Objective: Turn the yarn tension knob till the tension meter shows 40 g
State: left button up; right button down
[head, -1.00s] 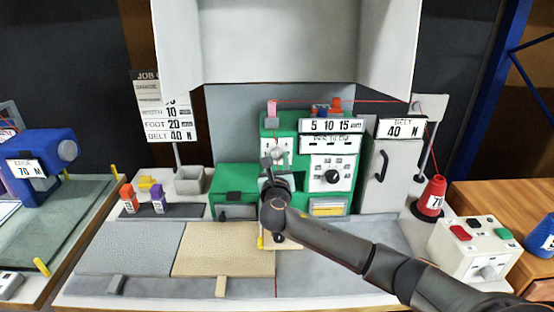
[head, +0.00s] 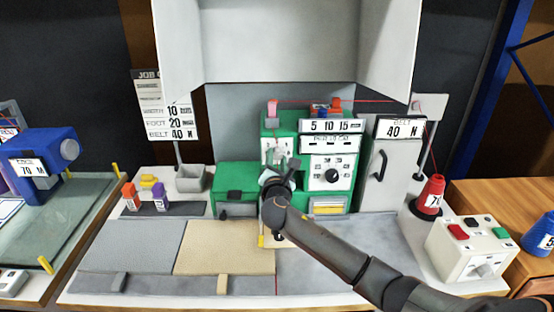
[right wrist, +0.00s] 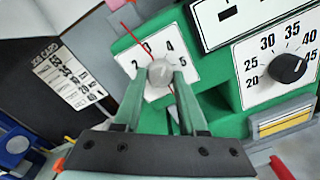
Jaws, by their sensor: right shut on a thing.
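A pale grey knob (right wrist: 159,74) sits on a white dial (right wrist: 132,62) numbered about 2 to 5, on the green machine (head: 345,180). My right gripper (right wrist: 160,84) is shut on this knob in the right wrist view, one finger on each side. In the head view my right gripper (head: 276,172) is in front of the machine's left column, and my wrist covers part of it. A red yarn (right wrist: 128,32) runs across the dial behind the knob. I cannot make out a tension meter reading in grams. My left gripper is not in view.
A black knob (right wrist: 287,68) on a 20 to 45 scale is to the right of the dial. A job card (head: 166,105) hangs at the left.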

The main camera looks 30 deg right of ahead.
jog(key=shift+m, duration=0.4)
jog(key=shift+c, duration=2.4)
grip_release()
jog(key=shift+s, duration=0.1)
jog(key=v, duration=1.2)
jog(key=shift+s, duration=0.15)
jog(key=shift+a, duration=0.15)
